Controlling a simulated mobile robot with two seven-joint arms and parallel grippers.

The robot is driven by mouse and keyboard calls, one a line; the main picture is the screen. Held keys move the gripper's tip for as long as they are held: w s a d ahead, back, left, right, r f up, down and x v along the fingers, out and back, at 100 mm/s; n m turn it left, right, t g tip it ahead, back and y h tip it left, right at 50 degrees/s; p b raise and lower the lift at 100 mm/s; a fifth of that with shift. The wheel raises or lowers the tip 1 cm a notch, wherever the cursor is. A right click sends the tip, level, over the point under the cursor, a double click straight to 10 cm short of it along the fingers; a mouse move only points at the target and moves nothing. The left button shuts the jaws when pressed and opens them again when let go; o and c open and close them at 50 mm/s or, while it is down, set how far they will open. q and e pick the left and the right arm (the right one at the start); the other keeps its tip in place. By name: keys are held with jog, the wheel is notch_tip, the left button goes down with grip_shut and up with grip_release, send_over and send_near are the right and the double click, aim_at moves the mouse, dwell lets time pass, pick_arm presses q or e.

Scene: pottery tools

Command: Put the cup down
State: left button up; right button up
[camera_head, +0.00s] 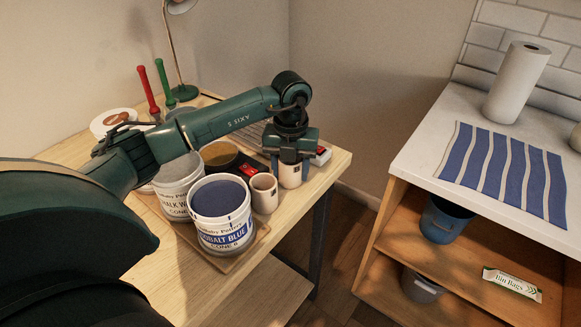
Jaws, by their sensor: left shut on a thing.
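My left arm reaches across the wooden table from the left. Its gripper (291,158) points down over the table's right side and is shut on a small cream cup (291,177). The gripper hides the cup's top, and I cannot tell whether its base touches the table. A second cream cup (264,195) stands just left of it, upright and open at the top. My right gripper is not in view.
A cobalt blue glaze bucket (225,234) and a white glaze bucket (173,202) stand left of the cups on a wooden board (263,229). Red and green handled tools (148,88) and a lamp (184,91) are behind. The table's right edge is close.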

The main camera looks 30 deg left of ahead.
pick_arm(q)
jog(key=shift+f, duration=0.2)
jog(key=o, duration=1)
jog(key=shift+r, duration=0.1)
notch_tip(320, 180, up, 12)
jog(key=b, duration=0.1)
jog(key=shift+r, duration=0.15)
jog(key=shift+d, duration=0.1)
